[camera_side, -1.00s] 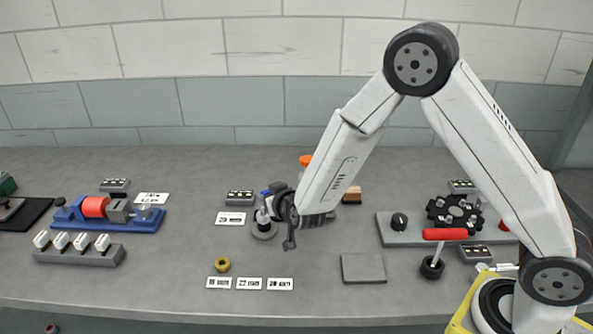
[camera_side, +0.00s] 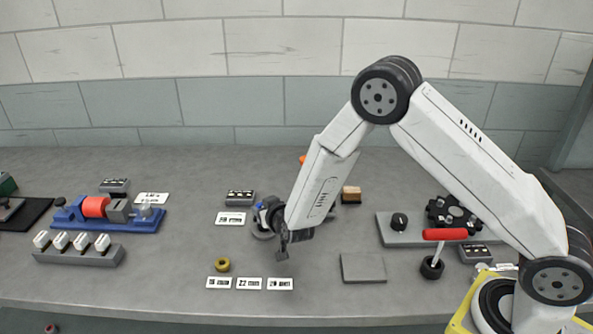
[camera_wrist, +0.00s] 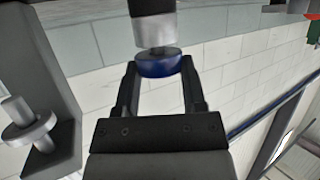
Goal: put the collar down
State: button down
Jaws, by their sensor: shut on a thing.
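In the wrist view my gripper (camera_wrist: 160,72) has its two dark fingers on either side of a blue rounded piece (camera_wrist: 158,67), which I take for the collar. A short metal stem and a silver and black cylinder (camera_wrist: 154,30) stand in line with it; I cannot tell whether they are joined to it. In the side view my gripper (camera_side: 268,216) is above the bench, left of the grey square plate. A small bit of blue (camera_side: 261,205) shows at its left side. The arm hides most of the held piece.
A grey square plate (camera_side: 363,268) is to the right, near a red-handled tool (camera_side: 445,234). A blue fixture (camera_side: 110,214) stands at left.

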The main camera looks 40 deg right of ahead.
jog(key=shift+f, duration=0.4)
jog(key=shift+c, duration=0.8)
grip_release()
jog(key=shift+s+r, duration=0.1)
jog(key=v, duration=0.7)
jog(key=shift+s, duration=0.25)
jog(key=shift+r, duration=0.2)
